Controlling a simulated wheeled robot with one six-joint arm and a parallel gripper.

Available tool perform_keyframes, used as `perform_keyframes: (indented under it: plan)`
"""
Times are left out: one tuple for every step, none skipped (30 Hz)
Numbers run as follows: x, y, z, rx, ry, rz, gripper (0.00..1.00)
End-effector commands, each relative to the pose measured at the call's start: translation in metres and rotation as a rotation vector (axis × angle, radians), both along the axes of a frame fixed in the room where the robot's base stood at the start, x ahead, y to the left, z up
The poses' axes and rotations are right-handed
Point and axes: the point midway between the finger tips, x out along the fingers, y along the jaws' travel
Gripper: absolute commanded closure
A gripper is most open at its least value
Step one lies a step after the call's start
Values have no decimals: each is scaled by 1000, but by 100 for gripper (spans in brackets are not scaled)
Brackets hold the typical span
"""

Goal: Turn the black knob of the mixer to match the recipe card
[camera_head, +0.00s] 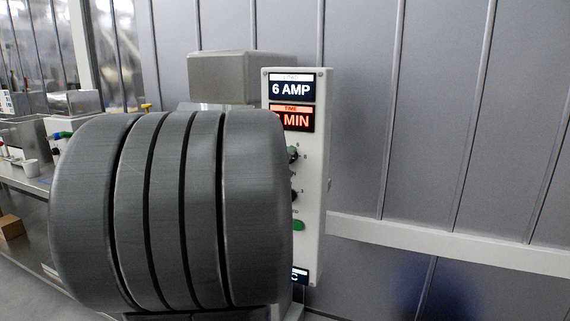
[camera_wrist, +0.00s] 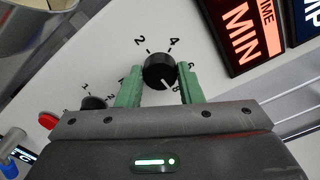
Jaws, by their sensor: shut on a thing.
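The mixer's white control panel (camera_head: 313,190) stands upright in the head view, its left part hidden behind my large dark arm. In the wrist view a black knob (camera_wrist: 158,70) on this panel sits between the two green fingers of my gripper (camera_wrist: 160,82), which is shut on it. Its white pointer line points to the lower right, close to the 8. The numbers 2, 4, 6 and 8 are printed around it. A second black knob (camera_wrist: 93,103) lies to the left, partly hidden by my gripper. I cannot make out a separate recipe card.
The panel carries a "6 AMP" display (camera_head: 291,88) and a red "TIME ... MIN" display (camera_head: 294,118), its digit hidden in the head view. A green button (camera_head: 299,225) sits lower; a red button (camera_wrist: 47,120) shows in the wrist view. A worktable with equipment stands at left.

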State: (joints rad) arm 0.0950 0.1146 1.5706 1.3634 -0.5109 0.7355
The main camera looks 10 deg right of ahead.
Motion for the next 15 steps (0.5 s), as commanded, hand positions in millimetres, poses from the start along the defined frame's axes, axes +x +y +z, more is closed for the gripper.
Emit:
perform_keyframes:
  plan:
    - [0, 0, -1, 10, -6, -2, 90]
    - [0, -1, -1, 15, -9, -2, 90]
    - [0, 0, -1, 21, -13, -2, 90]
    - [0, 0, -1, 25, -15, -2, 90]
    - [0, 0, -1, 28, -18, -2, 90]
    - [0, 0, -1, 30, -19, -2, 90]
    - [0, 0, -1, 32, -20, -2, 90]
    - [0, 0, -1, 34, -22, -2, 90]
    - [0, 0, -1, 35, -22, -2, 90]
    - [0, 0, -1, 35, -22, -2, 90]
    - [0, 0, -1, 35, -22, -2, 90]
    - [0, 0, -1, 35, -22, -2, 90]
    - [0, 0, -1, 35, -22, -2, 90]
    - [0, 0, -1, 35, -21, -1, 90]
    - [0, 0, -1, 35, -21, -1, 90]
